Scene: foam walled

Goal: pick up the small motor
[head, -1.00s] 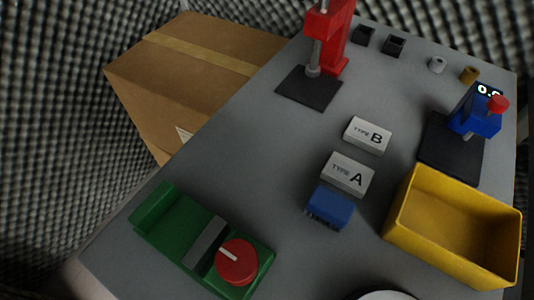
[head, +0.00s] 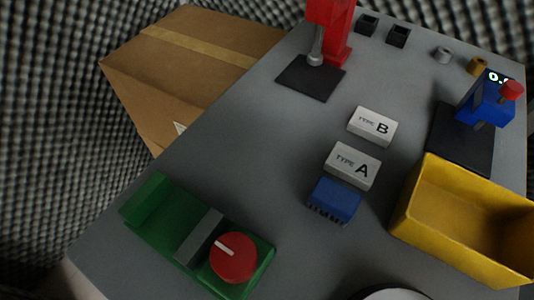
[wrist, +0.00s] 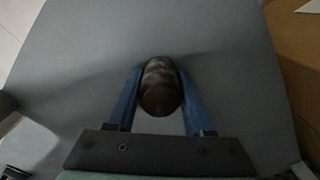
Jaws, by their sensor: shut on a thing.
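A small dark, rounded cylinder, which looks like the small motor (wrist: 160,88), is between the two blue fingers of my gripper (wrist: 158,95) in the wrist view. The fingers touch it on its left and right sides, and its rounded end faces the camera. The grey tabletop (wrist: 225,60) is behind it; I cannot tell whether the motor touches it. Neither my gripper nor this motor shows in the head view.
The grey table holds a green fixture with a red knob (head: 234,257), a blue finned block (head: 335,199), TYPE A (head: 352,165) and TYPE B (head: 372,127) blocks, a yellow bin (head: 408,205), a red press (head: 341,30) and a blue device (head: 484,109). A cardboard box (head: 190,70) stands beside it.

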